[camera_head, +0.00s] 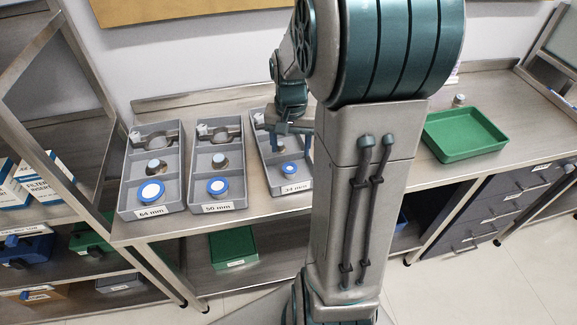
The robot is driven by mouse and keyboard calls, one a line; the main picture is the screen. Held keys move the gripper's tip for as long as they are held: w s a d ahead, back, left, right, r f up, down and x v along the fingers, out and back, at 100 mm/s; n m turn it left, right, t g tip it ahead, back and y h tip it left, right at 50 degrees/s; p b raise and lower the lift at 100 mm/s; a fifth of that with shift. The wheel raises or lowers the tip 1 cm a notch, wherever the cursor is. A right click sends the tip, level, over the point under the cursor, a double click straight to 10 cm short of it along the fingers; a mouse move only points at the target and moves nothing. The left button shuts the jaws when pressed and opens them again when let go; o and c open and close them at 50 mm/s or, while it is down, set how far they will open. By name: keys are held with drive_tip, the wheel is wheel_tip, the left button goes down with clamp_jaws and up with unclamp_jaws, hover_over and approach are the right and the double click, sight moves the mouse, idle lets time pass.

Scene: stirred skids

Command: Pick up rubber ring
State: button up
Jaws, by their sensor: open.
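Three grey trays stand on the metal bench, labelled 64 mm (128,180), 50 mm (197,185) and 34 mm (267,165). Near the front of each lies a blue ring with a white centre: a large one (151,199), a middle one (217,193) and a small one (289,176). I cannot tell which of these, if any, is the rubber ring. My gripper (291,146) is open over the back half of the 34 mm tray, behind the small blue ring. It hides much of that tray's back. No held object shows.
Metal parts lie in the 64 mm and 50 mm trays. A green tray (462,153), looking empty, stands on the bench at right, with a small metal part (459,100) behind it. My arm hides the bench middle. Shelves with boxes (52,178) stand at left.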

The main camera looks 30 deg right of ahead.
sight(290, 168)
drive_tip(key=shift+w+f+p, duration=0.15)
drive_tip(key=shift+f+p, duration=0.15)
drive_tip(key=shift+f, duration=2.85)
drive_tip(key=shift+f, duration=0.25)
drive_tip(key=c, duration=1.1)
